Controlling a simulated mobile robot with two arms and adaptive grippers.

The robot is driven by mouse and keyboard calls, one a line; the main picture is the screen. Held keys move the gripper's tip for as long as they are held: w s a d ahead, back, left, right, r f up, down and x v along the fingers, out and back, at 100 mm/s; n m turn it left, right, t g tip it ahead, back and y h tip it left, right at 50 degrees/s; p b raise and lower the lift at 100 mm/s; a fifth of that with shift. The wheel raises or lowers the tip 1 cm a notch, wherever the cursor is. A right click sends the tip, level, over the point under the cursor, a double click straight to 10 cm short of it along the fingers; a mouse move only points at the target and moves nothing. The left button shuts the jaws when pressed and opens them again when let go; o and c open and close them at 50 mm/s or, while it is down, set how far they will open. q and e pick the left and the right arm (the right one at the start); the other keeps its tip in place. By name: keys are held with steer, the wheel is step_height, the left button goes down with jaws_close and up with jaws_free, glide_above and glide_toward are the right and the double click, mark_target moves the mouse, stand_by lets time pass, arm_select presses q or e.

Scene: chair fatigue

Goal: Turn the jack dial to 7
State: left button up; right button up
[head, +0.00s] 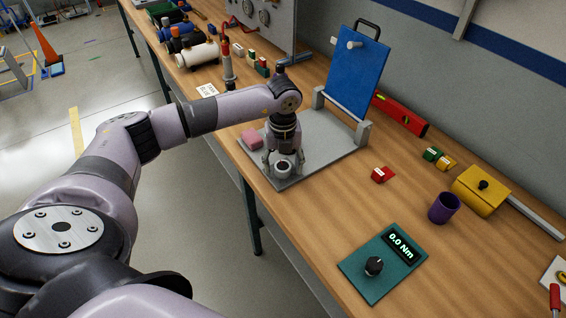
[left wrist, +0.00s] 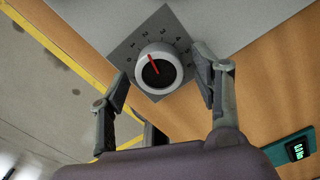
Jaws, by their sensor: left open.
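The jack dial (left wrist: 158,70) is a silver-grey knob with a dark face and a red pointer. The pointer leans slightly left of straight up in the left wrist view. In the head view the dial (head: 283,168) is at the near corner of a grey base plate (head: 325,142). My left gripper (head: 283,157) is right above it, pointing down. Its open fingers (left wrist: 162,68) flank the dial on both sides; I cannot tell if they touch it. My right gripper is not in view.
A blue board (head: 357,72) stands upright at the back of the base plate. A red block (head: 383,174), a purple cup (head: 443,208) and a green torque meter (head: 368,279) reading 0.0 Nm are to the right.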

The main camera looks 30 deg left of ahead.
arm_select(q)
steer(key=shift+c, duration=0.3)
steer(key=c, duration=1.1)
